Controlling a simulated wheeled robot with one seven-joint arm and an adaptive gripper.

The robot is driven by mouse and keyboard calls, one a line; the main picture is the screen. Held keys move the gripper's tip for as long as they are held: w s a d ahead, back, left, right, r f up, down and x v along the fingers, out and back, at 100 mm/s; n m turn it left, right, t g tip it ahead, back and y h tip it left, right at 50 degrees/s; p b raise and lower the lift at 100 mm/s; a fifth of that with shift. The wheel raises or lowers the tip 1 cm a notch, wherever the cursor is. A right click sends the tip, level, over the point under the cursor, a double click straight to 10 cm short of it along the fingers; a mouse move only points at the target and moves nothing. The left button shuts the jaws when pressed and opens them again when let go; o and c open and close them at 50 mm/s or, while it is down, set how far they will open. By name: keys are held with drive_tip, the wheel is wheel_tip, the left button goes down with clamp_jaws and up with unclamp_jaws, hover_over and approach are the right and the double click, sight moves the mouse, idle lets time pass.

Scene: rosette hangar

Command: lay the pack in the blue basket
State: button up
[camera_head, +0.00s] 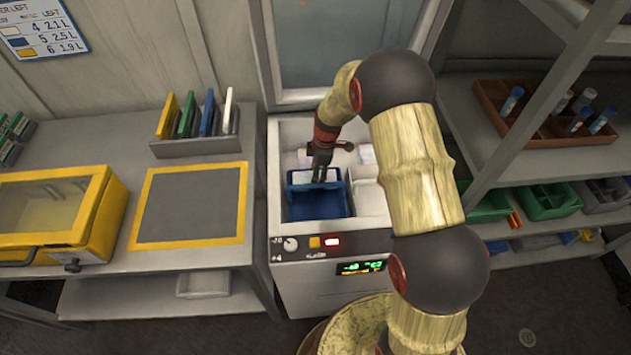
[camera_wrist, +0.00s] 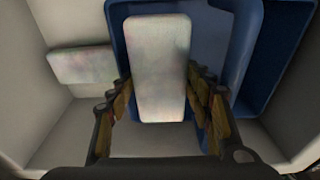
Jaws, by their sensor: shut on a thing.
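My gripper (camera_head: 320,176) reaches down into the open chest, over the back part of the blue basket (camera_head: 316,207). In the wrist view my gripper (camera_wrist: 158,98) has its fingers on both sides of a pale, mottled, rounded pack (camera_wrist: 157,55) and is shut on it. The pack is over the blue basket (camera_wrist: 244,58), whose wall shows to its right. I cannot tell whether the pack touches the basket floor. Another pale pack (camera_wrist: 82,66) lies outside the basket, to the left in the wrist view.
The chest (camera_head: 277,190) has light walls close around the basket, and a white compartment (camera_head: 370,198) is to the right. A yellow-framed mat (camera_head: 190,205) and a slotted rack (camera_head: 195,146) are on the left bench. Shelving (camera_head: 470,120) stands at the right.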

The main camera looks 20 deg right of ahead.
drive_tip(key=shift+f, duration=0.75)
drive_tip(key=shift+f, duration=0.1)
